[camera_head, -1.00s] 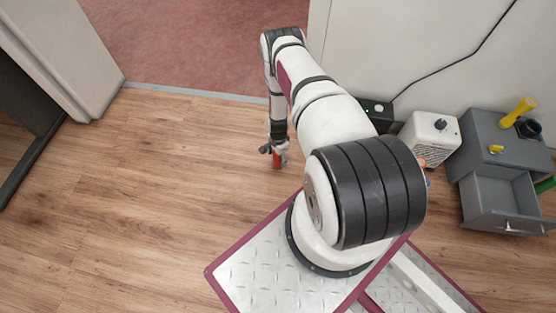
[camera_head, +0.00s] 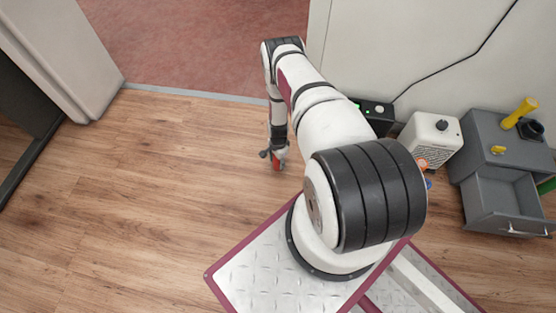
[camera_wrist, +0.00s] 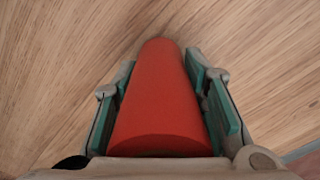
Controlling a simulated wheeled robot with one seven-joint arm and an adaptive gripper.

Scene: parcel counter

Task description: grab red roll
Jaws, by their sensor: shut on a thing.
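The red roll (camera_wrist: 160,95) is a plain red cylinder, seen end-on and large in the wrist view. It lies between the two green-padded fingers of my gripper (camera_wrist: 163,100), which are shut on its sides. In the head view my gripper (camera_head: 276,160) points down over the wooden floor, and part of the red roll (camera_head: 277,165) shows at its tips. The rest of the roll there is hidden by the fingers. Whether the roll touches the floor is hard to tell.
A grey cabinet (camera_head: 480,139) with an open drawer (camera_head: 508,207) stands at the right, with a yellow roll (camera_head: 519,112) on top. A white heater-like box (camera_head: 429,138) and a black box (camera_head: 376,116) stand beside it by the wall. The wooden floor (camera_head: 130,200) at left is clear.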

